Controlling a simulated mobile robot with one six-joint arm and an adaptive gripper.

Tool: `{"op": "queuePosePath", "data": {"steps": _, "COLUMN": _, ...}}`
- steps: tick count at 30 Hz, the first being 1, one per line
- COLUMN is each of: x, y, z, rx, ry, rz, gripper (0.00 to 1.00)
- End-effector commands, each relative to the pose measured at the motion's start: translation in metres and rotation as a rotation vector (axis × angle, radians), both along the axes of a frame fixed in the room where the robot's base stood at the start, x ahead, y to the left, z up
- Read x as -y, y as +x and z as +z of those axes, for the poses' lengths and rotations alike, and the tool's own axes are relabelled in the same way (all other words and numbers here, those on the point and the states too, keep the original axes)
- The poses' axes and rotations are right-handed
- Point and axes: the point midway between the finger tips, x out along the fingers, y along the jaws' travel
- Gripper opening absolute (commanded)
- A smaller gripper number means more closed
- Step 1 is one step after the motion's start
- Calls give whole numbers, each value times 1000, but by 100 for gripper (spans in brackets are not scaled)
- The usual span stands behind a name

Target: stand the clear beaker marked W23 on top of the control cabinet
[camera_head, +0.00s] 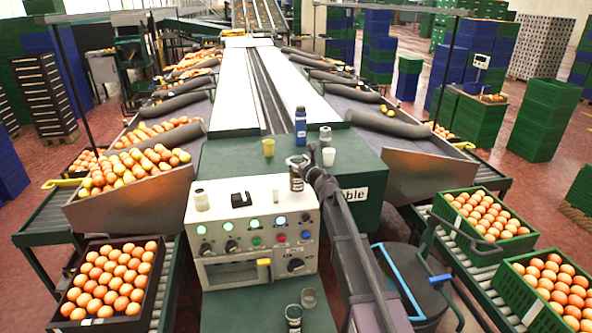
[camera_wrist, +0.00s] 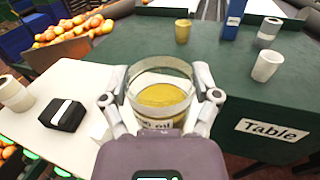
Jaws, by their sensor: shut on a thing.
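My gripper (camera_wrist: 160,102) is shut on a clear beaker (camera_wrist: 158,75) with yellow contents. The part of its label that shows seems to read "oil"; I cannot make out W23 on it. In the head view my gripper (camera_head: 299,162) and this beaker (camera_head: 296,183) are at the back right corner of the control cabinet (camera_head: 250,240); I cannot tell whether the beaker touches it. The cabinet's white top (camera_wrist: 75,75) carries a pale cup (camera_head: 201,200) at left and a black box (camera_head: 241,199). Two other clear vessels (camera_head: 308,298) (camera_head: 293,316) stand on the green surface in front; their marks are unreadable.
The green table (camera_wrist: 225,115) behind the cabinet holds a yellow cup (camera_head: 268,147), a blue bottle (camera_head: 300,127), a white cup (camera_head: 328,157) and a grey-banded container (camera_head: 325,134). The cabinet top has free room around the black box.

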Motion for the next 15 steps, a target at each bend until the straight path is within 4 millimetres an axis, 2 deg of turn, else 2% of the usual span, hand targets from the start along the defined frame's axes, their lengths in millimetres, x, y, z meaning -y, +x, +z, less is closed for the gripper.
{"op": "queuePosePath", "data": {"steps": 9, "x": 0, "y": 0, "z": -27, "rx": 0, "ry": 0, "rz": 0, "gripper": 18}}
{"op": "queuePosePath", "data": {"steps": 15, "x": 0, "y": 0, "z": -32, "rx": 0, "ry": 0, "rz": 0, "gripper": 18}}
